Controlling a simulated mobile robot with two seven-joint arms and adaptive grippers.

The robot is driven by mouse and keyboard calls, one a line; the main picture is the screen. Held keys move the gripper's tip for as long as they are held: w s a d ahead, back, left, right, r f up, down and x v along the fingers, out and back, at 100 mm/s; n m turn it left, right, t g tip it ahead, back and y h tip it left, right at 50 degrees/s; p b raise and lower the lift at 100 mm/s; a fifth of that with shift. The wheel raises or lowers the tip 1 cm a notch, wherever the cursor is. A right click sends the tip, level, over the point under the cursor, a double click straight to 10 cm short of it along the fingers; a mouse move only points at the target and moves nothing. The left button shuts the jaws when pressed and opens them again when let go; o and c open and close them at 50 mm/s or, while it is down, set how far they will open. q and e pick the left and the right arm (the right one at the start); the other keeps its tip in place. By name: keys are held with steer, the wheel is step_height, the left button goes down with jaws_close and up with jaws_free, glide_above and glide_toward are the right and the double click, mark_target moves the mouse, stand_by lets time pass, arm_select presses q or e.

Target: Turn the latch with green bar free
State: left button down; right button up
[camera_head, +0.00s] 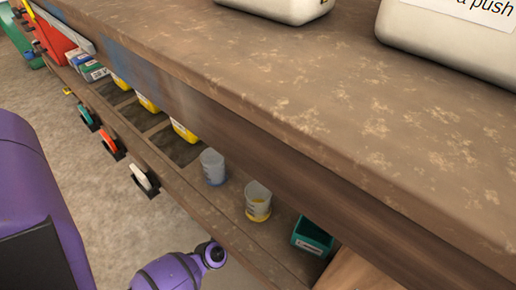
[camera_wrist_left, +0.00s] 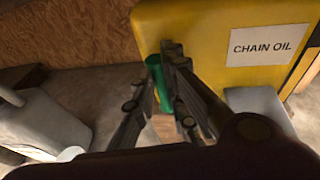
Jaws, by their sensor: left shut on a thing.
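A green bar (camera_wrist_left: 155,72) stands almost upright in the left wrist view, in front of a yellow container marked CHAIN OIL. My left gripper (camera_wrist_left: 163,76) is shut on this bar, with its dark fingers on either side. The fingers hide part of the bar, and the rest of the latch cannot be made out. In the head view neither gripper shows, and I cannot pick out the held bar there.
The yellow CHAIN OIL container (camera_wrist_left: 205,45) is close behind the fingers. A grey-white container (camera_wrist_left: 40,118) stands at left. In the head view, a worn bench (camera_head: 270,80) carries pale containers. Its lower shelf holds cups, a teal bin (camera_head: 314,238) and boxes; coloured handles line its edge.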

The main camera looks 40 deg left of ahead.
arm_select(q)
steer(key=shift+a, duration=0.1)
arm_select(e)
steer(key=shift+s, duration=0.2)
arm_select(q)
steer(key=c, duration=1.8)
jaws_free()
steer(key=shift+o, duration=0.2)
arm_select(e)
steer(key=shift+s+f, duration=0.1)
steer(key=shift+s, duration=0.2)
